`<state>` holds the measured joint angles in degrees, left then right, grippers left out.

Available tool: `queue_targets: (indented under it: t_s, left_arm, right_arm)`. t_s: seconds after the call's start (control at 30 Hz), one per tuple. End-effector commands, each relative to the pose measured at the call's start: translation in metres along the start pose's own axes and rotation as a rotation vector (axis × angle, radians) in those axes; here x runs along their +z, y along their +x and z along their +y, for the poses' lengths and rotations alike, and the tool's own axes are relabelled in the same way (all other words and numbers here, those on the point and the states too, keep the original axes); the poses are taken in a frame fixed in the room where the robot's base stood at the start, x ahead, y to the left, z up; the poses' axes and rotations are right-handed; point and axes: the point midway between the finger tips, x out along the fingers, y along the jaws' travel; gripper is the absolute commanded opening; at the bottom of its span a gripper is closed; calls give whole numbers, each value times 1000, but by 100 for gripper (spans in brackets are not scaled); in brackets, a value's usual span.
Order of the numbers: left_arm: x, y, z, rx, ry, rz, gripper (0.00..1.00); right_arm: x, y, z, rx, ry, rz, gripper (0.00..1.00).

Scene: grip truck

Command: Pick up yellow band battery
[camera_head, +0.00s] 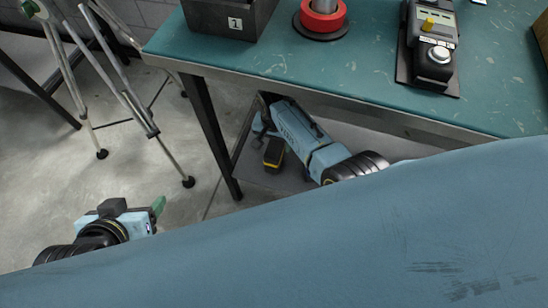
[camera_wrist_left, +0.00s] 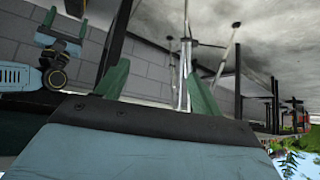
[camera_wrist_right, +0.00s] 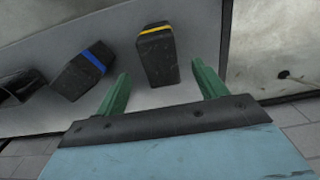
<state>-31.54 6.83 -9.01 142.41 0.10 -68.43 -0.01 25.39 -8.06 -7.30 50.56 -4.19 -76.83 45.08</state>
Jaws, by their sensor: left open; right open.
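The yellow band battery (camera_wrist_right: 158,55), a dark block with a yellow stripe near one end, stands on the grey lower shelf under the table. It also shows in the head view (camera_head: 274,154). In the right wrist view my right gripper (camera_wrist_right: 160,82) is open and empty, its green fingers pointing toward the battery, which lies ahead of the gap between them. In the head view the right arm reaches under the table edge, partly hiding its gripper. My left gripper (camera_wrist_left: 158,85) is open and empty, out over the floor at the left of the head view (camera_head: 150,212).
A blue band battery (camera_wrist_right: 83,70) is left of the yellow one, with another dark object (camera_wrist_right: 18,88) farther left. The table (camera_head: 300,65) overhangs the shelf, with a leg (camera_head: 212,140) nearby. A tripod (camera_head: 130,100) stands on the floor at left.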

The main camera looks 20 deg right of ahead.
Motion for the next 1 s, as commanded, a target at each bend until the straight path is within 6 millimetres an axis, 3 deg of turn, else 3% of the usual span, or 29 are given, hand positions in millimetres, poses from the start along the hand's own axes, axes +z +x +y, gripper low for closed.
queue_targets:
  t_s: [0.23,0.53,0.7,1.0]
  left_arm:
    - [-43,3,9,21,6,246,67]
    - [-89,-9,18,46,6,521,67]
    - [-102,-16,21,52,6,600,67]
    - [-104,-17,21,53,6,610,67]
  right_arm:
    - [-1,13,0,1,0,0,71]
    - [-1,28,0,1,0,0,71]
    - [-1,31,0,0,0,0,71]
    - [-1,31,0,0,0,0,68]
